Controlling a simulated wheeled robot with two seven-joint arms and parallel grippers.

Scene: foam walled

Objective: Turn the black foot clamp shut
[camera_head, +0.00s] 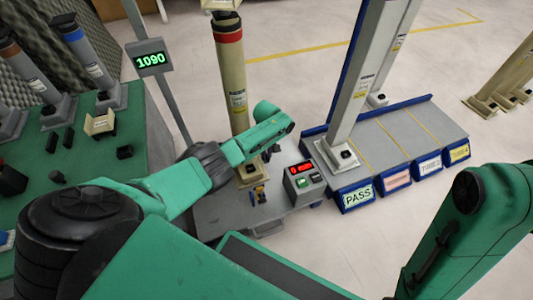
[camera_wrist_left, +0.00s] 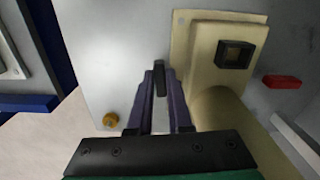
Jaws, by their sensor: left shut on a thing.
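The black foot clamp (camera_wrist_left: 160,76) is a small dark upright bar in the left wrist view. It stands on the grey plate beside the beige foot (camera_wrist_left: 205,62) of a tube. My left gripper (camera_wrist_left: 160,92) has its two purple fingers closed on the clamp from either side. In the head view my left arm reaches over the grey bench to the base of the beige, red-banded tube (camera_head: 231,80). There the left gripper (camera_head: 270,153) is small and partly hidden by its own wrist. My right arm shows at the right, but its gripper is out of frame.
A control box (camera_head: 304,183) with red and green lights stands right of the tube. A PASS bin (camera_head: 357,197) and other labelled bins line a grey rack. A display (camera_head: 150,59) reads 1090. Tubes stand on the green table (camera_head: 110,155).

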